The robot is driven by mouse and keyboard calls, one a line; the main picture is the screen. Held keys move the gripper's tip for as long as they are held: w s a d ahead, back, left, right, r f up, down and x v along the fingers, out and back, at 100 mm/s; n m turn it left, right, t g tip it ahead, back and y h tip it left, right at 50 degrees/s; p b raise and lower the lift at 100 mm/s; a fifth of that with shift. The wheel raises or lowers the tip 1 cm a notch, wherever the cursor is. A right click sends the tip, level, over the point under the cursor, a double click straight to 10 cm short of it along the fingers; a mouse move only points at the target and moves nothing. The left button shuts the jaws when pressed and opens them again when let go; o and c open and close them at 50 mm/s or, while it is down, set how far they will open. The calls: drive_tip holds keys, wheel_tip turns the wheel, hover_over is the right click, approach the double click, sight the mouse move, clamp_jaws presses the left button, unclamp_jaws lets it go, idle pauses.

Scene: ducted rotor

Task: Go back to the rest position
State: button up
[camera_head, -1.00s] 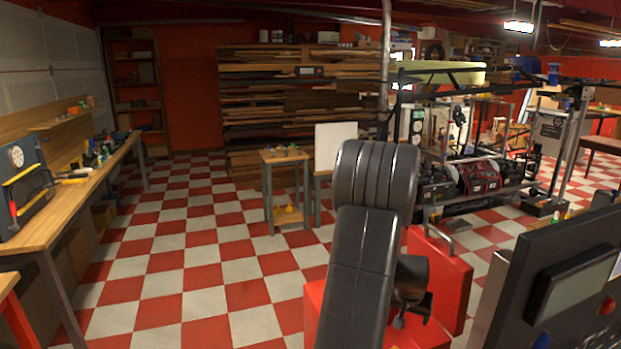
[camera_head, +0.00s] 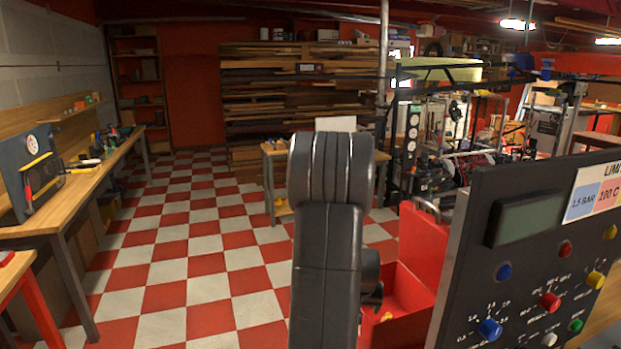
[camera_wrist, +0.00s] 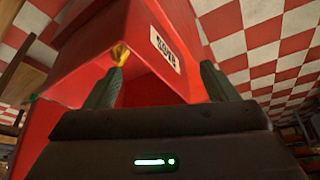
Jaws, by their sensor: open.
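My gripper (camera_wrist: 161,68) shows in the wrist view with its two dark fingers spread apart and nothing seen between them. A red box (camera_wrist: 80,67) with a white label lies beyond the fingers. A small yellow thing (camera_wrist: 121,53) shows by the left finger, at the red box. In the head view my arm stands upright in the middle and hides much of my gripper. The red box (camera_head: 419,246) is just right of my arm, its lid raised, with something yellow (camera_head: 387,317) inside. I cannot tell the exact gap between gripper and box.
A dark control panel (camera_head: 535,260) with knobs stands close at the right. A long wooden workbench (camera_head: 75,190) runs along the left wall. A small wooden table (camera_head: 272,150) stands behind my arm. The checkered floor (camera_head: 200,250) between bench and arm is clear.

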drive_tip(key=shift+n, duration=0.4)
drive_tip(key=a+f+b, duration=0.3)
drive_tip(key=shift+f, duration=0.3)
drive_tip(key=shift+s+a+r, duration=0.1)
drive_tip(key=shift+a, duration=0.1)
